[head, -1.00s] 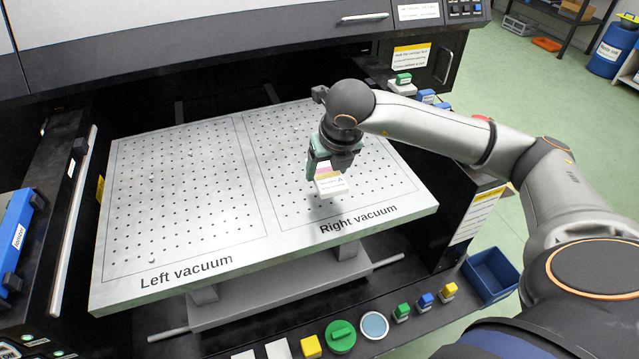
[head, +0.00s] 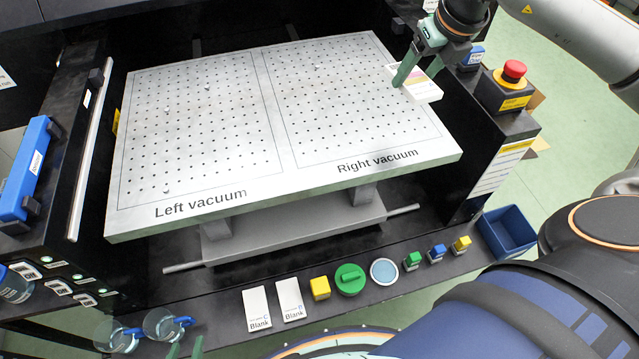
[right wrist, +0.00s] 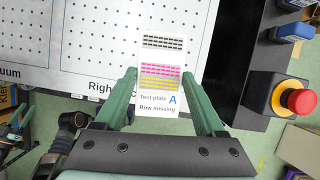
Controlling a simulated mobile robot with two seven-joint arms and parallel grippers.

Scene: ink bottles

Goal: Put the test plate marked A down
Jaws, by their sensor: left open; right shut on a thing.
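The test plate marked A (right wrist: 151,105) is a white card with black, magenta and yellow print, reading "Row missing" in the right wrist view. My right gripper (right wrist: 160,74) is shut on it, one green finger at each side. In the head view, the plate (head: 428,93) and right gripper (head: 414,76) are at the right edge of the white perforated bed (head: 330,170), by the "Right vacuum" zone. I cannot tell whether the plate touches the bed. My left gripper (head: 184,351) is open at the bottom edge, only its fingertips showing.
A red emergency button (head: 514,70) stands right of the bed. A blue bin (head: 508,232) is at right. The bed is largely clear.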

